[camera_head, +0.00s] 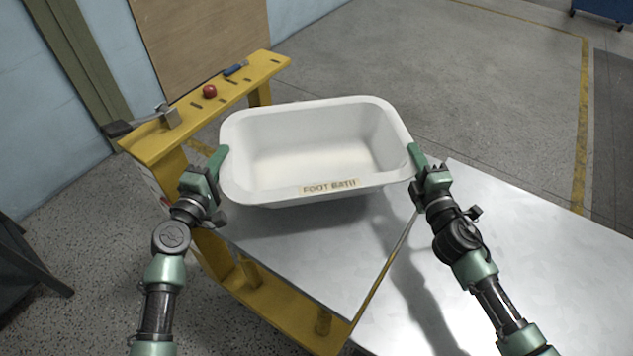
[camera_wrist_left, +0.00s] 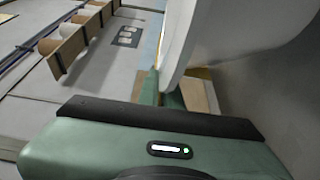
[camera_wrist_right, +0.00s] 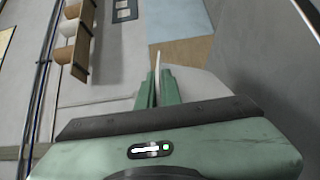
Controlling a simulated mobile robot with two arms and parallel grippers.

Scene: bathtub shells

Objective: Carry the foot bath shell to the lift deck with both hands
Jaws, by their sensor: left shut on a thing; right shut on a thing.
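The foot bath shell (camera_head: 315,150) is a white open tub with rounded corners and a "FOOT BATH" label on its near rim. It is upright and looks empty, over a grey metal top (camera_head: 300,260) with shadow below it; its underside is partly hidden, so I cannot tell how large any gap is. My left gripper (camera_head: 218,162) is shut on its left rim, and my right gripper (camera_head: 415,157) is shut on its right rim. The wrist views show the left fingers (camera_wrist_left: 168,90) and right fingers (camera_wrist_right: 157,88) at the rim. I cannot tell which surface is the lift deck.
A second metal surface (camera_head: 530,270) adjoins at right, bare apart from shadows. Open floor (camera_head: 480,90) lies beyond.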

